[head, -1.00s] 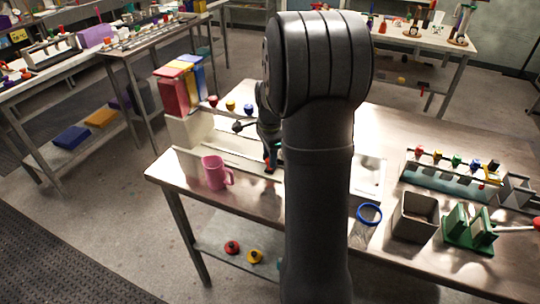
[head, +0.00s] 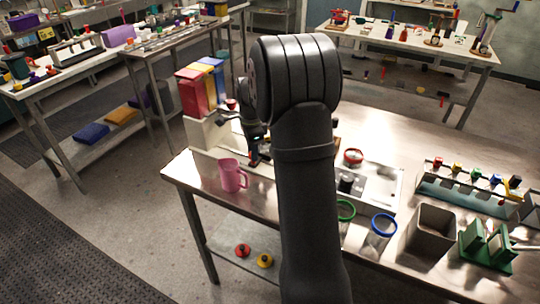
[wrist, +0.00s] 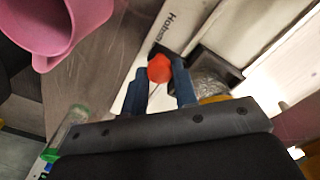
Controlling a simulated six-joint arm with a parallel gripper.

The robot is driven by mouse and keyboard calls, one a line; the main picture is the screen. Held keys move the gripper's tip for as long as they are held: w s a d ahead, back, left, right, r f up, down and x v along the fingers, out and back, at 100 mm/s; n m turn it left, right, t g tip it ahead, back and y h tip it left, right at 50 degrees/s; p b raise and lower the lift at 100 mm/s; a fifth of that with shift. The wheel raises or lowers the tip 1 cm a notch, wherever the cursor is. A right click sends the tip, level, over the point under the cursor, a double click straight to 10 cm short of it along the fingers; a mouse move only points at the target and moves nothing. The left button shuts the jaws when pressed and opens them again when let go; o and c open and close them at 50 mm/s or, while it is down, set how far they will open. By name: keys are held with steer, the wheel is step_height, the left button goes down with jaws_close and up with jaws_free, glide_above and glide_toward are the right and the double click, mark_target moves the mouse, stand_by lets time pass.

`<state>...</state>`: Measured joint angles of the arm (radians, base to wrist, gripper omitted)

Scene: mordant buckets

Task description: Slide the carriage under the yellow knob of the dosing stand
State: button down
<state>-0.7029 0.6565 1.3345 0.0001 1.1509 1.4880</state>
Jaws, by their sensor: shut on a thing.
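The dosing stand (head: 205,135) is pale, with red (head: 192,92), yellow and blue hoppers at its left end. A red knob (head: 231,103) shows below them; the yellow knob is hidden behind my arm. In the wrist view my gripper (wrist: 160,72) has its two blue-grey fingers closed around an orange-red grip (wrist: 160,68) on the dark carriage (wrist: 207,58). A clear glass vessel (wrist: 210,88) sits beside the grip, partly hidden by a finger. In the head view my gripper (head: 254,158) is low at the stand's front. Which knob the carriage is under cannot be told.
A pink jug (head: 232,176) stands close in front of the stand, left of my gripper. A white tray (head: 385,188), a green-rimmed glass, a blue-rimmed glass (head: 382,229) and a grey bin (head: 432,228) stand to the right.

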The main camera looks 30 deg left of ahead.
steer(key=a, duration=0.5)
steer(key=shift+a, duration=0.35)
steer(key=c, duration=1.1)
jaws_free()
steer(key=shift+c, duration=0.2)
steer(key=shift+r, duration=0.1)
step_height(320, 180, up, 17)
steer(key=shift+r, duration=0.2)
steer(key=shift+f, duration=0.15)
